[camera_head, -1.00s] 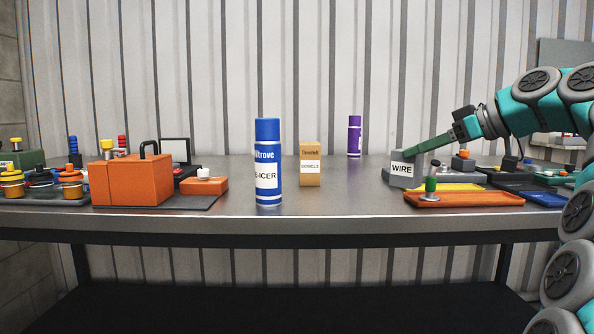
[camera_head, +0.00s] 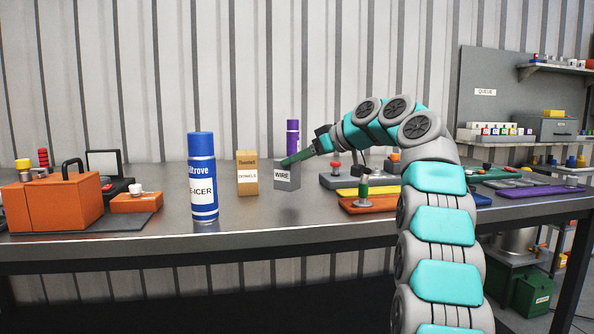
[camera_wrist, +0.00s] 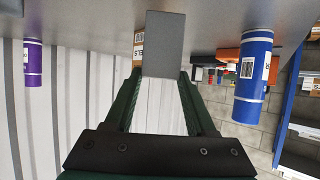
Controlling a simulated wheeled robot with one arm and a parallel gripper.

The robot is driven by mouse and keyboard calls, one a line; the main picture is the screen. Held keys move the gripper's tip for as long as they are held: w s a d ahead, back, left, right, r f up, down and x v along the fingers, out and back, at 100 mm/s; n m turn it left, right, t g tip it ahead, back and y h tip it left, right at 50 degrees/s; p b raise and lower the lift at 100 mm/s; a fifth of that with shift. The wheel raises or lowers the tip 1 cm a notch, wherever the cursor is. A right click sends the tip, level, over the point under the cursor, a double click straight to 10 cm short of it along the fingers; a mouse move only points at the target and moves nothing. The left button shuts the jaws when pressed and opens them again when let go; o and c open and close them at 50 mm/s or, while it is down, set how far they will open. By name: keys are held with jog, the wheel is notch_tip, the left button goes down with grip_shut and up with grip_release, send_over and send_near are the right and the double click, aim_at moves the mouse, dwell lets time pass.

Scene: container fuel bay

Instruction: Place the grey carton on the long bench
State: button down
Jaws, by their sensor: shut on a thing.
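The grey carton (camera_head: 287,178), with a white WIRE label, is upright over the long bench (camera_head: 290,215), between a tan carton and the trays. My gripper (camera_head: 290,161) reaches in from the right and is shut on the carton's upper part. In the wrist view the grey carton (camera_wrist: 164,45) sits between the fingertips of my gripper (camera_wrist: 160,75). I cannot tell whether its base touches the bench top. The bench top is grey metal.
A tan carton (camera_head: 247,175) stands close left of the grey carton, and a blue de-icer can (camera_head: 202,178) farther left. A purple can (camera_head: 292,133) is behind. Orange (camera_head: 365,204) and yellow trays lie to the right. Bench front between can and trays is clear.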

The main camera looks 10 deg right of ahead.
aim_at(296, 171)
jog(key=shift+f+b, duration=0.45)
jog(key=shift+f, duration=1.25)
jog(key=shift+c, duration=1.1)
grip_release()
jog(key=shift+r, duration=0.15)
jog(key=v, duration=1.2)
